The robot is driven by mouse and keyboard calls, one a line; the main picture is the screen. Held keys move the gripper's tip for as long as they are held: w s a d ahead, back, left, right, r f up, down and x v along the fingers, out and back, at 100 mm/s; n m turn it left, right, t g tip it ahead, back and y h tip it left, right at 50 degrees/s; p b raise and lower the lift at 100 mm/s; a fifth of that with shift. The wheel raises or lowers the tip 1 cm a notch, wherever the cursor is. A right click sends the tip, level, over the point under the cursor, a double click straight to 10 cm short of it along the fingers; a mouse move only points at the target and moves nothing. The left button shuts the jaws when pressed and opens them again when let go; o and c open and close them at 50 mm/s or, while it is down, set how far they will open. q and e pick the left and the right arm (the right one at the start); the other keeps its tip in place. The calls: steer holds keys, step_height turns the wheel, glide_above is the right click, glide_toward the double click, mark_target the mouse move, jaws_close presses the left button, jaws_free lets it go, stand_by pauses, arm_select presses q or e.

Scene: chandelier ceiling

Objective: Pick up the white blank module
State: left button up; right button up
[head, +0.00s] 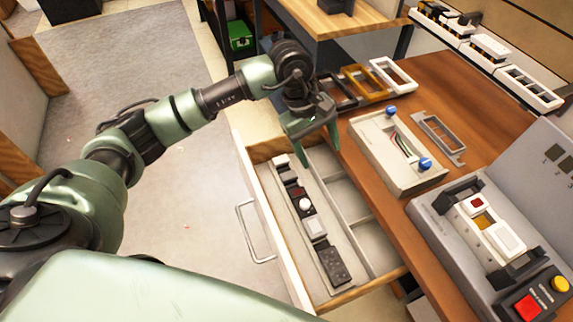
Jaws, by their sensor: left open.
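An open drawer (257,197) holds a row of small modules in its left channel. A plain white module (281,160) sits at the far end of the row, and a light square module (315,228) sits nearer. I cannot tell for sure which of the two is the white blank module. Between them are a dark module with red (297,191) and one with a round white knob (305,205). A black module (333,265) is at the near end. My left gripper (319,157) is open and empty, fingers down, over the drawer's far end, right of the plain white module. My right gripper is out of view.
On the wooden counter (440,85) are a beige box with blue knobs (391,150), a grey frame (441,138), and several coloured frames (365,82). A grey station (465,255) with a red button stands at right. The drawer's right compartments (345,195) look empty.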

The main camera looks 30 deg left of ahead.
mark_target(281, 159)
arm_select(q)
steer(key=w+a+f+y+b, duration=0.2)
steer(key=a+f+y+b, duration=0.1)
steer(key=a, duration=0.5)
steer(key=shift+m+y, duration=0.4)
steer(key=shift+y, duration=0.4)
steer(key=a+f+b, duration=0.1)
steer(key=f, duration=0.2)
steer(key=w+a+f+b, duration=0.1)
steer(key=f+b, duration=0.1)
steer(key=f, duration=0.2)
steer(key=a+f+b, duration=0.1)
steer(key=f, duration=0.2)
steer(key=shift+w+a+f, duration=0.2)
steer(key=shift+a+f, duration=0.15)
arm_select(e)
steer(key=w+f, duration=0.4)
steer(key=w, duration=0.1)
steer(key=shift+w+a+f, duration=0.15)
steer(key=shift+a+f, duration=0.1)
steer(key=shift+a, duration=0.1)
arm_select(q)
steer(key=shift+c, duration=0.4)
